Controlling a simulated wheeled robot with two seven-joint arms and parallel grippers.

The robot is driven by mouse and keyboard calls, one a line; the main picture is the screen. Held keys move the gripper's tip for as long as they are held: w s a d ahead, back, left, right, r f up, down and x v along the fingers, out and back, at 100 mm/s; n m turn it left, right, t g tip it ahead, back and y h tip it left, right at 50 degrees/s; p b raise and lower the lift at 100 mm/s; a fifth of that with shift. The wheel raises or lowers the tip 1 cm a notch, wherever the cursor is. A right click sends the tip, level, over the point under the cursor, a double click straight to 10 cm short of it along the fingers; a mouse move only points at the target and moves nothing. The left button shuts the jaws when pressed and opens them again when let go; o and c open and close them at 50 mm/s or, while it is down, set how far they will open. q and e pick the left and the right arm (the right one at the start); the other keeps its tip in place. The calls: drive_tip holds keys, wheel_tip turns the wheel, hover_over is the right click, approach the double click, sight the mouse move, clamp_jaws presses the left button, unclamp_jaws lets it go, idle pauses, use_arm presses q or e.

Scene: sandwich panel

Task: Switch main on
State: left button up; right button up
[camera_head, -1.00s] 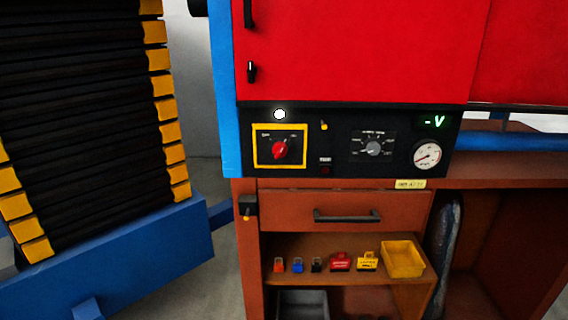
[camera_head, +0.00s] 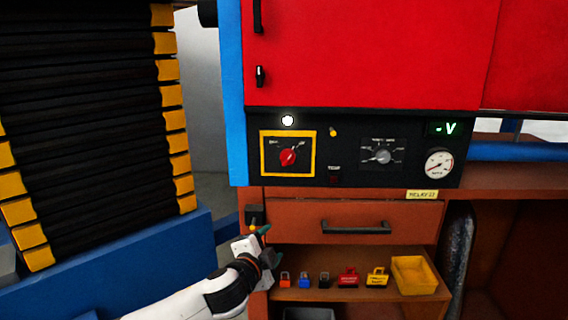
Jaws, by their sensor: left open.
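The main switch is a red rotary knob (camera_head: 288,157) inside a yellow-framed square (camera_head: 263,155) on the left of the black control panel. Its pointer is tilted toward the upper right. A white lamp (camera_head: 288,120) glows just above the frame. My left gripper (camera_head: 267,240) is below the panel, in front of the cabinet's left edge and left of the drawer handle. It is open and empty, well below the knob and apart from it. My right gripper is not in view.
The panel also holds a grey selector knob (camera_head: 382,156), a round gauge (camera_head: 439,164) and a green display (camera_head: 446,129). Below are a drawer handle (camera_head: 355,227), a shelf with several small padlocks and a yellow bin (camera_head: 414,275). A blue-based stack stands left.

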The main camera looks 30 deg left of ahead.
sight(284, 161)
use_arm(q)
drive_tip(key=w+a+r+m+t, duration=0.2)
drive_tip(key=r, duration=0.5)
drive_tip(key=w+a+r+m+t, duration=0.2)
drive_tip(key=a+r, duration=0.1)
drive_tip(key=r, duration=0.3)
drive_tip(key=p+x, duration=0.1)
drive_tip(key=x, duration=0.2)
drive_tip(key=p+x, duration=0.1)
drive_tip(key=x, duration=0.3)
drive_tip(key=p+x, duration=0.1)
drive_tip(key=x, duration=0.2)
drive_tip(key=shift+w+d+f+p, duration=0.1)
drive_tip(key=shift+w+d+p, duration=0.15)
drive_tip(key=shift+w+p, duration=0.1)
drive_tip(key=shift+w+a, duration=0.1)
drive_tip(key=shift+w, duration=0.5)
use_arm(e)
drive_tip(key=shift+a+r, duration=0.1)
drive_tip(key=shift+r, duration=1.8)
